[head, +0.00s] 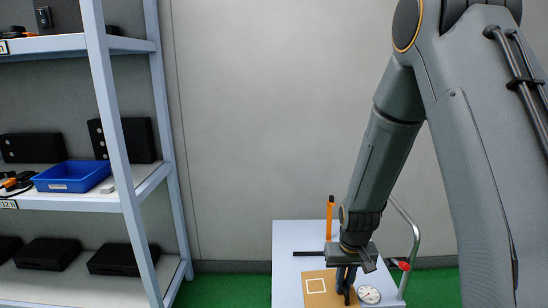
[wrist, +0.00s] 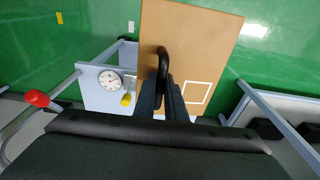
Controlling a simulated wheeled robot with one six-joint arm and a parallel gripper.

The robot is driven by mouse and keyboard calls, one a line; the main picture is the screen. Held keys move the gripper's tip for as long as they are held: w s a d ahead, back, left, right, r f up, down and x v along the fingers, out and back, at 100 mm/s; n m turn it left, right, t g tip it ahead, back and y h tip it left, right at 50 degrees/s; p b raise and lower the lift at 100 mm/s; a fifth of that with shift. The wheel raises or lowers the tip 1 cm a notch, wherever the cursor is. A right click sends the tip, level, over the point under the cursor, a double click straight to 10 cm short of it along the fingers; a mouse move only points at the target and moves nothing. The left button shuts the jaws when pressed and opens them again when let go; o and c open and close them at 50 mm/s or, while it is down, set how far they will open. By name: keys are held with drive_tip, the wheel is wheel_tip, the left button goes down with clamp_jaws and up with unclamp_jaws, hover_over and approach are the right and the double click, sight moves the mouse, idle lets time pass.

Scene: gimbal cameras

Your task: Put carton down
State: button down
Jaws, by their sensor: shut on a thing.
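The carton is a brown box with a white square outline and a black handle. It shows in the head view (head: 312,297) at the lower edge and in the wrist view (wrist: 205,45). My gripper, in the head view (head: 346,280) and the wrist view (wrist: 163,98), is shut on the black handle (wrist: 162,65). The carton overlaps the pale cart top (head: 290,240) in both views. I cannot tell whether its underside touches the cart.
A round dial gauge (head: 369,295) lies on the cart right of the carton. An orange upright item (head: 330,215) stands at the cart's back. A cart handle with a red part (head: 400,264) rises at right. A shelf rack (head: 125,170) with a blue bin (head: 72,176) stands left.

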drive_tip(key=f+b, duration=0.2)
drive_tip(key=f, duration=0.2)
drive_tip(key=s+f+b, duration=0.1)
drive_tip(key=f, duration=0.3)
drive_tip(key=f+b, duration=0.2)
drive_tip(key=f, duration=0.1)
drive_tip(key=shift+s+f+b, duration=0.2)
drive_tip(key=shift+f+b, duration=0.1)
drive_tip(key=shift+f, duration=0.1)
